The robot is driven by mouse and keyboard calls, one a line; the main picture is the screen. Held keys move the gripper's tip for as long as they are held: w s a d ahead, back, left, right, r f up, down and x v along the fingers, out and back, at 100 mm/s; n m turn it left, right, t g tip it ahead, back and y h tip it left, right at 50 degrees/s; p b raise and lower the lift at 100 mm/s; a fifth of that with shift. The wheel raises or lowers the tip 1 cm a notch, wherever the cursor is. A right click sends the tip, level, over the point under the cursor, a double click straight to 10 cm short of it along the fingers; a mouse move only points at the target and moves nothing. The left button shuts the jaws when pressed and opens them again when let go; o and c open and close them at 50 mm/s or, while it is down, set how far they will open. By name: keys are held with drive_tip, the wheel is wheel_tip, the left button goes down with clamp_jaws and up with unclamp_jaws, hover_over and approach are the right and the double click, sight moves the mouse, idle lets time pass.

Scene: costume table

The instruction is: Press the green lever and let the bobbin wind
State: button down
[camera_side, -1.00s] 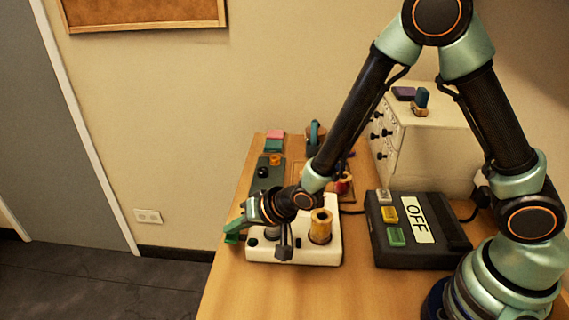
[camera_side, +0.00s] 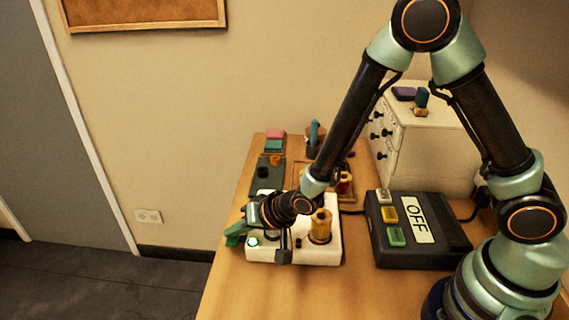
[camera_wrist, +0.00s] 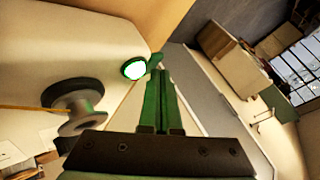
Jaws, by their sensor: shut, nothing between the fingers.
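The white winder (camera_side: 330,252) stands near the table's left edge. The green lever (camera_side: 234,236) sticks out from its left side, and its end shows in the wrist view (camera_wrist: 155,61). My gripper (camera_wrist: 158,78) is shut and empty, its green fingers pointing at the lever; the tips appear to meet it, but I cannot tell if they press it. A round lamp (camera_wrist: 133,69) beside the lever glows white-green and also shows in the side view (camera_side: 253,241). The grey bobbin (camera_wrist: 72,98) has a yellow thread at it. A yellow thread spool (camera_side: 320,226) stands on the winder.
A dark box (camera_side: 420,255) with several coloured buttons and an OFF sign (camera_side: 418,220) stands to the right. A cream drawer cabinet (camera_side: 425,150) stands behind it. Small items, including a green tray (camera_side: 267,178), lie behind the winder. The front wood tabletop (camera_side: 290,295) is clear.

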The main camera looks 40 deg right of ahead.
sight(237, 239)
drive_tip(key=shift+f, duration=0.3)
idle(0.5)
drive_tip(key=shift+r, duration=1.4)
drive_tip(key=shift+r, duration=2.5)
